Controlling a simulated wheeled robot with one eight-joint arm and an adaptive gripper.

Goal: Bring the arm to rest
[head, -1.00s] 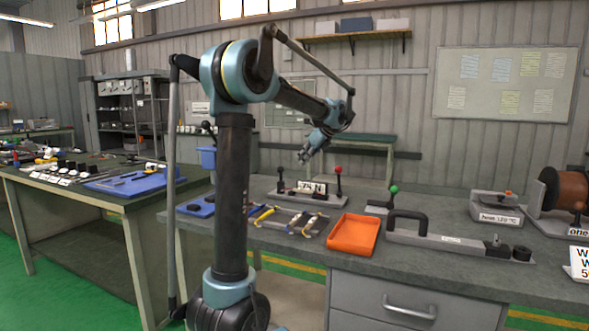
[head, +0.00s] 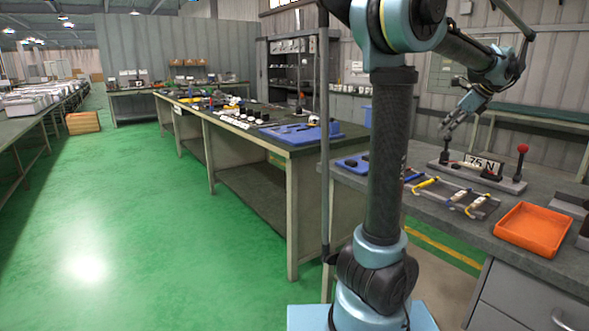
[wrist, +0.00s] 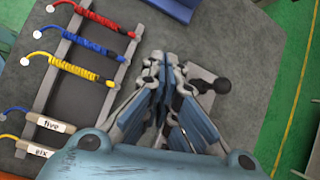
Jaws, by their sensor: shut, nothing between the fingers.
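My gripper (head: 449,126) hangs in the air over the workbench (head: 400,194), at the end of my raised, bent arm. In the wrist view my gripper (wrist: 165,95) points down at the grey bench top, its fingers together with nothing held. A rack (wrist: 62,78) with red, blue and yellow coiled leads lies beside it on the left of that view. A dark round knob (wrist: 221,85) on a grey plate shows just right of the fingers.
An orange tray (head: 540,228) and a stand marked 75 N (head: 478,177) are on the bench. Another bench (head: 290,140) with a blue tray (head: 300,134) stands to the left. The green floor (head: 150,220) at left is open.

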